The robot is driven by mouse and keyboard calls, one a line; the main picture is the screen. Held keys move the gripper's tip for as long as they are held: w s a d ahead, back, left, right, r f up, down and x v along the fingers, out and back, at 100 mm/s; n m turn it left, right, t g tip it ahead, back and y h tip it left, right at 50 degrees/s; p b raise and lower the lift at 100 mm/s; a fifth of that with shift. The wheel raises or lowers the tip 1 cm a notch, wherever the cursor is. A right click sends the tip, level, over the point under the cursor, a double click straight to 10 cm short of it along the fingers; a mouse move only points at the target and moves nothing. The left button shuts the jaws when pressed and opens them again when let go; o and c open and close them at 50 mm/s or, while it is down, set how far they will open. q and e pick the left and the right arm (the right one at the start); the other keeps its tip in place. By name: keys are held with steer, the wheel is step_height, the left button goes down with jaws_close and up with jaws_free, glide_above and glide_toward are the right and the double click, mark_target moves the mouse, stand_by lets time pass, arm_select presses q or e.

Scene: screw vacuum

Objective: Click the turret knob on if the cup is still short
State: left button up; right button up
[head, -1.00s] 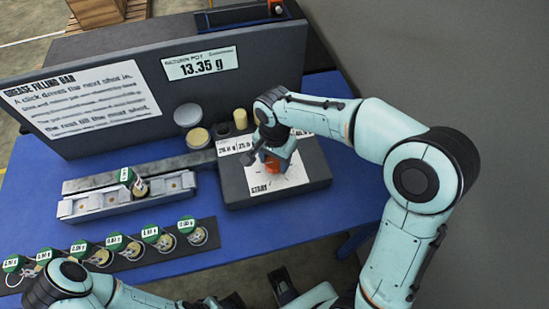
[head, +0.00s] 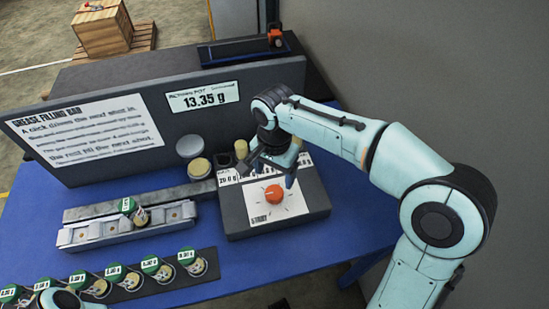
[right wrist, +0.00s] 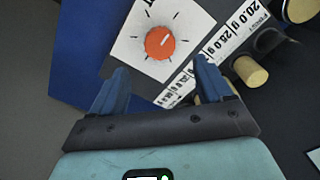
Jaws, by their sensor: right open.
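The orange-red turret knob (head: 273,194) sits on a white dial plate on top of the dark box (head: 318,205) and is uncovered. In the right wrist view the knob (right wrist: 160,43) has a pale pointer line. My right gripper (head: 268,178) is open and empty, just behind and above the knob, its fingers apart from it. The display (head: 203,97) on the panel reads 13.35 g. A small cup (head: 142,217) with a green-topped tag stands in the grey rail (head: 80,236). My left gripper is out of view; only part of its arm shows at bottom left.
Several green-tagged cups stand on a dark strip (head: 215,277) along the front. Pale cylinders (head: 200,168) and a round lid stand behind the rail. The upright panel (head: 285,80) bounds the back. Blue table (head: 360,220) is clear right of the box.

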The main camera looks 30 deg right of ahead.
step_height(320, 180, up, 5)
steer(key=shift+f+p, duration=0.2)
steer(key=shift+p, duration=0.1)
steer(key=shift+f, duration=0.1)
stand_by(0.3)
